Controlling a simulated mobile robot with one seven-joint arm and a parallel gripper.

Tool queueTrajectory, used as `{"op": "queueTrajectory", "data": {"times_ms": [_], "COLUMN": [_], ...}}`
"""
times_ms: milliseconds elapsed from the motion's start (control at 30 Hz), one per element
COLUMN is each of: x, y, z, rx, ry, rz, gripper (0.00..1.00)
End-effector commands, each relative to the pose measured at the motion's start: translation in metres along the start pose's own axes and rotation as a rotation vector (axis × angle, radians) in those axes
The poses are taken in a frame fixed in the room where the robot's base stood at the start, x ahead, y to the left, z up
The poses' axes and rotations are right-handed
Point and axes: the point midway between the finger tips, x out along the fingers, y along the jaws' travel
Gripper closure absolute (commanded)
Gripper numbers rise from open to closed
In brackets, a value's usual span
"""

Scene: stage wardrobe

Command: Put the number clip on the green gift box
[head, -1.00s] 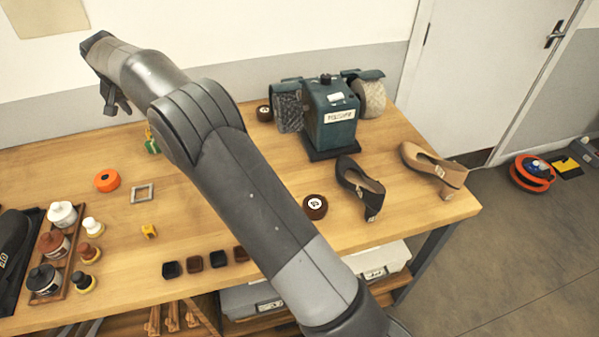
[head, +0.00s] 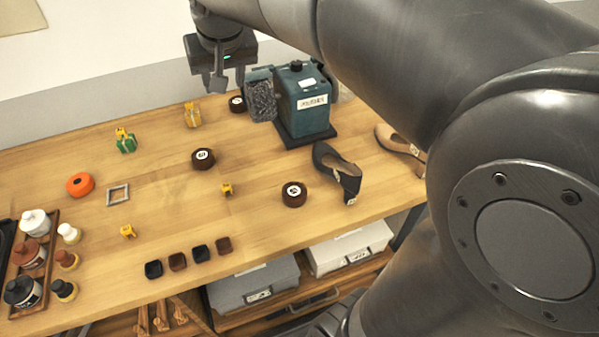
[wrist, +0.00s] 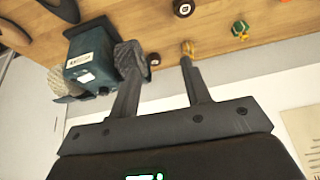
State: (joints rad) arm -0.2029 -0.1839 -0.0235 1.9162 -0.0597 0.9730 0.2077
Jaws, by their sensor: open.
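The green gift box (head: 126,145) stands at the back left of the table with yellow on its top; I cannot tell bow from clip. It also shows in the wrist view (wrist: 239,27). One small yellow clip (head: 128,232) lies left of centre, and another yellow clip (head: 226,189) lies nearer the middle; their numbers are too small to read. My gripper (head: 219,84) is open and empty, raised above the back of the table near the polishing machine. In the wrist view its two fingers (wrist: 160,80) are apart. It is right of the green box, touching nothing.
A tan gift box (head: 193,117) with yellow on top stands behind. The polisher (head: 303,100), dark round tins (head: 203,159) and heeled shoes (head: 338,170) are to the right. An orange ring (head: 80,185), grey frame (head: 118,195) and bottle tray (head: 45,245) are left.

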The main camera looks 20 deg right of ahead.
Motion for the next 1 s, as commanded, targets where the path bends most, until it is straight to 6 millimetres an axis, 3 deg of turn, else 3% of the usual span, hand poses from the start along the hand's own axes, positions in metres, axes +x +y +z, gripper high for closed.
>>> {"op": "queueTrajectory", "data": {"times_ms": [200,400,500,700,1000], "x": [-0.021,-0.021,-0.016,-0.010,-0.009], "y": [0.039,0.061,0.067,0.072,0.072], "z": [0.086,0.162,0.191,0.220,0.222], "rx": [-0.001,-0.006,-0.009,-0.013,-0.014], "ry": [0.023,0.042,0.048,0.055,0.053], "rz": [0.007,0.018,0.024,0.031,0.031], "gripper": [0.56,0.56,0.56,0.56,0.56]}}
